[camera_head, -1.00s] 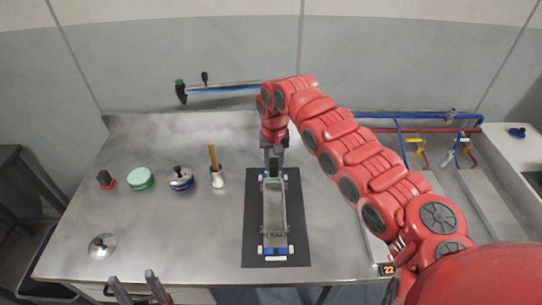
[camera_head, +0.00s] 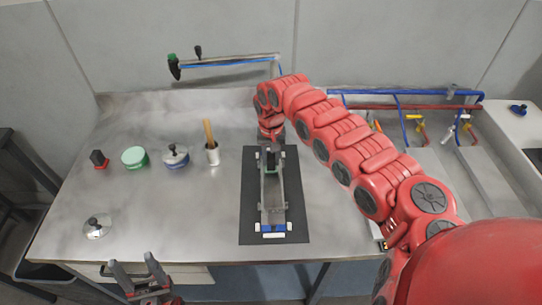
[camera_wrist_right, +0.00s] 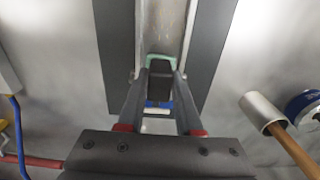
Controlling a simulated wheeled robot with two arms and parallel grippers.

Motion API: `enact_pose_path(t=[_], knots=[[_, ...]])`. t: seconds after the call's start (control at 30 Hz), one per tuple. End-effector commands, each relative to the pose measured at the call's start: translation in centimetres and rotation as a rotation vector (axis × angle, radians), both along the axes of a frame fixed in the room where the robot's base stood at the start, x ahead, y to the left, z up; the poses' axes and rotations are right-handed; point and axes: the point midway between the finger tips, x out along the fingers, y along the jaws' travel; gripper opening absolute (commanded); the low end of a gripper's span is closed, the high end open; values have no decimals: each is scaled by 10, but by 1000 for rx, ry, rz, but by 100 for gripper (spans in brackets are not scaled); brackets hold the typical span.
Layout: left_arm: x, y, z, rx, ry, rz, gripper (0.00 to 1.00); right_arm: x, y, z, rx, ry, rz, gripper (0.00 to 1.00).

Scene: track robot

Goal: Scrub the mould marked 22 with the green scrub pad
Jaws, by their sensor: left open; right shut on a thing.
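The mould (camera_head: 273,211) is a long grey metal trough with blue-and-white end fittings. It lies on a black mat (camera_head: 296,228) at the table's middle; the trough wall also shows in the wrist view (camera_wrist_right: 142,40). Small yellowish specks dot its floor there. My right gripper (camera_head: 270,152) is over its far part, shut on the black handle (camera_wrist_right: 160,78) of the green scrub pad (camera_wrist_right: 160,57). The pad's green edge shows inside the trough; its underside is hidden. A dark plate with orange marks (camera_head: 384,245) is mostly covered by my arm. My left gripper (camera_head: 138,272) is open and empty at the front edge.
On the left of the steel table stand a red-and-black block (camera_head: 98,160), a green round pad (camera_head: 134,157), a blue-based knobbed tool (camera_head: 175,157), a metal cup with a wooden handle (camera_head: 211,150) and a knobbed lid (camera_head: 97,227). Pipes (camera_head: 405,95) run at the right.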

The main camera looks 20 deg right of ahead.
Motion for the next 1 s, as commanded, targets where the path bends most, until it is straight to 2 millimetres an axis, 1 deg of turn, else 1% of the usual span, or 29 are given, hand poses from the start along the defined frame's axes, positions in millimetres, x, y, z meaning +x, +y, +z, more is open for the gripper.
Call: enact_pose_path(t=[0.53,1.0], knots=[[0,0,0,0,0,0,60,0,0,0,0,0,-1,0],[0,0,-2,0,0,0,60,0,0,-5,0,1,-1,0]])
